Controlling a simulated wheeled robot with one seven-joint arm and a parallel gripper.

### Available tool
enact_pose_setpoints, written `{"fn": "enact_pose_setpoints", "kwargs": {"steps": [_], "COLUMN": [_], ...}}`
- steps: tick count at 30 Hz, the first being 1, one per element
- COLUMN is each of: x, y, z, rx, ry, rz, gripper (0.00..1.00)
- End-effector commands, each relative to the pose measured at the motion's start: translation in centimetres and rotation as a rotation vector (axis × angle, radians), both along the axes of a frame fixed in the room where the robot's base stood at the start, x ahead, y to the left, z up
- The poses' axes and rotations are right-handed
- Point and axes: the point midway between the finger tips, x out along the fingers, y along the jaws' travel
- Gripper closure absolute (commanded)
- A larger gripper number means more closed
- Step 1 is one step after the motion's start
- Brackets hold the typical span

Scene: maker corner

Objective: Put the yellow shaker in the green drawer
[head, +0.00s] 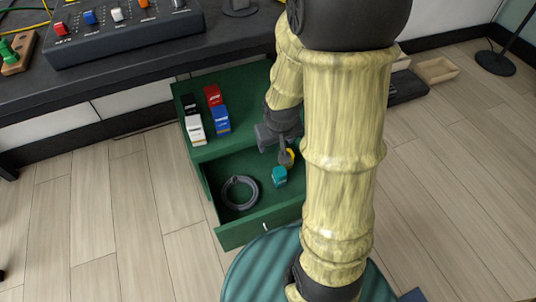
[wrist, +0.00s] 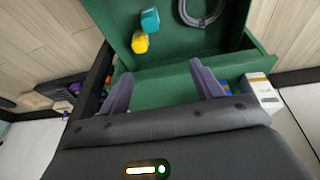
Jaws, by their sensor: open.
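The green drawer (head: 240,233) is pulled open below a green cabinet top. The yellow shaker (wrist: 140,42) lies inside it, close beside a teal shaker-like item (wrist: 150,20), which also shows in the head view (head: 279,176). In the head view the yellow shaker (head: 291,155) is mostly hidden behind my gripper (head: 285,157). In the wrist view my gripper (wrist: 160,85) has its two fingers spread with nothing between them. The yellow shaker is beyond the fingertips, apart from them and nearer the left finger.
A grey cable coil (head: 240,192) lies in the drawer's left part. Black, red, white and blue boxes (head: 205,115) stand on the cabinet top behind it. A dark workbench (head: 120,70) with a control panel is at the back left. Open wooden floor lies left of the drawer.

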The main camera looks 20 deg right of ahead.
Motion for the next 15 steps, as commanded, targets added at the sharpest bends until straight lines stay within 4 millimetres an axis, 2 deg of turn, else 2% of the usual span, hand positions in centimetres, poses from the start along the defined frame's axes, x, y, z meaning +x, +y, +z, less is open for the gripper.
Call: {"fn": "enact_pose_setpoints", "kwargs": {"steps": [1, 3, 7, 10, 15], "x": [-1.3, -3.1, -5.8, -6.7, -6.9], "y": [1.2, 2.5, 4.4, 5.0, 5.1], "z": [1.3, 2.6, 4.1, 4.5, 4.5], "rx": [0.01, 0.026, 0.056, 0.067, 0.069], "ry": [0.003, 0.02, 0.045, 0.056, 0.06], "rz": [0.005, 0.01, 0.02, 0.022, 0.022], "gripper": [0.35, 0.35, 0.35, 0.35, 0.35]}}
